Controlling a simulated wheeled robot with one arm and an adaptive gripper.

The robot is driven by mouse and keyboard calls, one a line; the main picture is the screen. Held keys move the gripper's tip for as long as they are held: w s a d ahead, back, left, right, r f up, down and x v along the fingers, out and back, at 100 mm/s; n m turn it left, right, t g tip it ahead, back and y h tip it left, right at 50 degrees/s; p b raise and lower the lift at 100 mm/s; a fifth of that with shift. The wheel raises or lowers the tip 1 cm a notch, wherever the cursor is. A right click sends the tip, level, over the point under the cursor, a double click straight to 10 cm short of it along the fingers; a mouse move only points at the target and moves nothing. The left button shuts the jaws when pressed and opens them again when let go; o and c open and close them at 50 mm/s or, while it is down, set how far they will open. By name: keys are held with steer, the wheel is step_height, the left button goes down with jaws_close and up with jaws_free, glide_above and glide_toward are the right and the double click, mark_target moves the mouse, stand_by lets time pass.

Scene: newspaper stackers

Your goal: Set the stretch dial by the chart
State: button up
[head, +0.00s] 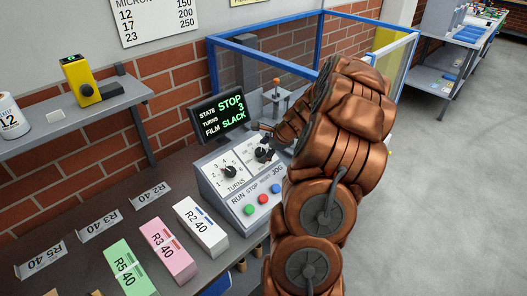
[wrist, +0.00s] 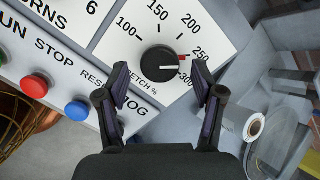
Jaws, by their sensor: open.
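The stretch dial (wrist: 159,61) is a black knob on the white panel in the wrist view, with a scale of 100, 150, 200, 250 and 300. In the head view the dial (head: 263,154) is partly hidden by my arm. The chart (head: 158,17) on the wall pairs micron 12 with 150, 17 with 200, 23 with 250.
The display (head: 222,117) reads STOP, turns 3, film slack. The turns dial (head: 230,172) and red, green and blue buttons share the console. A roll marked 12 (head: 11,118) and a yellow device (head: 80,80) are on the shelf. Labelled boxes (head: 201,228) stand left of the console.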

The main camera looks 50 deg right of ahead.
steer(key=v, duration=1.1)
steer(key=shift+r, duration=0.1)
steer(key=s+a+r+n+g+y, duration=0.15)
steer(key=a+n, duration=0.45)
steer(key=a, duration=0.8)
steer(key=a+r+n+g+y, duration=0.1)
steer(key=a+r+n+g, duration=0.15)
steer(key=a+n, duration=0.75)
steer(key=s+a+n+g+h, duration=0.1)
steer(key=s+a+n, duration=0.4)
steer(key=s, duration=0.5)
steer(key=s+a+f+n+g+h, duration=0.1)
steer(key=s+a+n, duration=0.4)
steer(key=s+a, duration=0.5)
steer(key=g+h, duration=0.1)
steer(key=g, duration=0.1)
steer(key=shift+s+g, duration=0.15)
steer(key=shift+g, duration=0.25)
steer(key=shift+s+n+h, duration=0.25)
steer(key=shift+s+n, duration=0.25)
steer(key=shift+s, duration=0.05)
steer(key=shift+c, duration=0.4)
